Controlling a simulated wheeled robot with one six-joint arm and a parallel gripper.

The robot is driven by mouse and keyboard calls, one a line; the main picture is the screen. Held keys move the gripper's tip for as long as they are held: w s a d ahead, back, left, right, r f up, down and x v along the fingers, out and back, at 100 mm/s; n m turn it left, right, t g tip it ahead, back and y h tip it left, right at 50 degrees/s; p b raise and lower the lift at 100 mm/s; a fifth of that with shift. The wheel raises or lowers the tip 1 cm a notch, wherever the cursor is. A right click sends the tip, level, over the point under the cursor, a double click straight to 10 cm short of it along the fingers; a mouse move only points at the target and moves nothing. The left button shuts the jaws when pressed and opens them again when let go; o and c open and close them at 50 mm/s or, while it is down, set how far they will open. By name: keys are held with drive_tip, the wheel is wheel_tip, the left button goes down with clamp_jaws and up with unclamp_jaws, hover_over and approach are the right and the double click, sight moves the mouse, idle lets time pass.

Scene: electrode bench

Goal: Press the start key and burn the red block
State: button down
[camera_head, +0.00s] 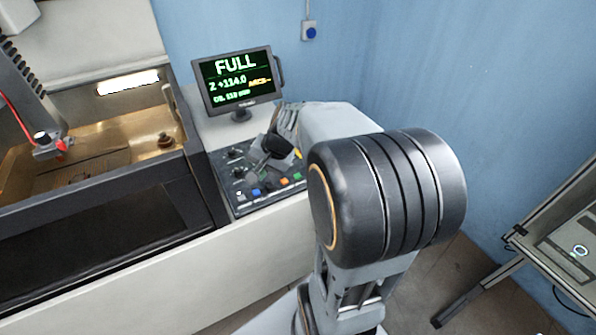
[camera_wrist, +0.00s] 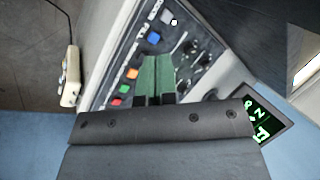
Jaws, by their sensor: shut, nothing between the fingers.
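My gripper (camera_wrist: 158,62) shows in the wrist view with its green fingers together and empty, over the control panel (camera_wrist: 111,68). The panel carries a row of coloured keys: a white key (camera_wrist: 167,16), a blue key (camera_wrist: 153,37), an orange key (camera_wrist: 132,73), a green key (camera_wrist: 124,88) and a red key (camera_wrist: 118,102). Their labels are too small to read, so I cannot tell the start key by its label. In the head view my arm partly covers the panel. A small red piece (camera_head: 62,146) is by the machine head in the tank; I cannot tell if it is the block.
A monitor (camera_head: 238,78) behind the panel reads FULL and Z +114.0. The tank's dark front wall (camera_head: 110,220) stands left of the panel. A blue wall (camera_head: 480,80) is behind. A grey stand (camera_head: 560,220) is at the right. A pale box with a cable (camera_wrist: 71,78) lies beside the panel.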

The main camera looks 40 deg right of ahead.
drive_tip(key=w+d+f+m+t+y+p, duration=0.1)
drive_tip(key=w+d+f+m, duration=0.1)
drive_tip(key=w+d+m, duration=0.4)
drive_tip(key=m+t+p, duration=0.1)
drive_tip(key=m+t, duration=0.2)
drive_tip(key=m, duration=0.2)
hover_over(298, 177)
wheel_tip(298, 177, down, 3)
drive_tip(key=shift+w+f+y, duration=0.1)
drive_tip(key=shift+w+y, duration=0.05)
drive_tip(key=shift+y, duration=0.15)
drive_tip(key=shift+f, duration=0.1)
wheel_tip(298, 177, down, 8)
drive_tip(key=b, duration=0.5)
drive_tip(key=shift+r, duration=0.25)
drive_tip(key=shift+f+b, duration=0.55)
drive_tip(key=shift+b, duration=0.05)
drive_tip(key=shift+f, duration=0.1)
drive_tip(key=shift+f+b, duration=0.3)
drive_tip(key=shift+b, duration=0.2)
